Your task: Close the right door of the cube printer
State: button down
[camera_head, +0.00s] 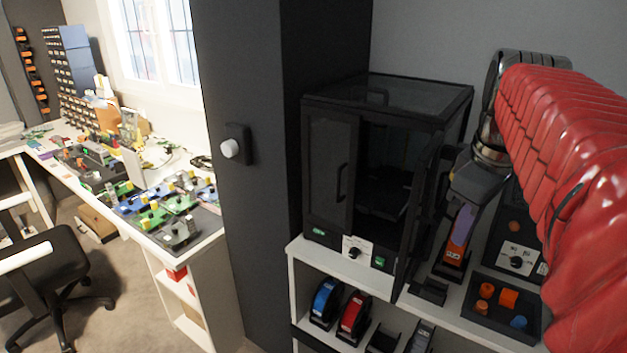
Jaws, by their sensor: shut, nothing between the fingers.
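The cube printer (388,92) is a black box with dark glass panels, standing on a white shelf unit. Its left door (330,168), with a vertical handle, is shut. Its right door (421,215) stands open, swung outward toward the camera from the right side, so part of the dark inside shows. My gripper (452,168) is shut and empty, just right of the open right door, on its outer side. Its fingertips are dark against the door, and I cannot tell whether they touch it.
A purple and orange device (459,238) stands under my gripper. A black tray (503,309) with orange and blue pieces lies at the shelf's front right. A dark column (240,190) stands left of the printer. A cluttered white workbench (150,245) and a chair (52,270) are farther left.

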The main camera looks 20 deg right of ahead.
jog(key=s+d+r+m+t+y, duration=0.3)
jog(key=d+m+t+y, duration=0.1)
jog(key=d, duration=0.4)
jog(key=shift+s+d+r+m+y, duration=0.25)
jog(key=shift+r+m+y, duration=0.15)
jog(key=shift+m+y, duration=0.5)
jog(key=shift+w, duration=0.15)
jog(key=w+a+f, duration=0.6)
jog(key=a+f, duration=0.1)
jog(key=f, duration=0.1)
jog(key=shift+a, duration=0.15)
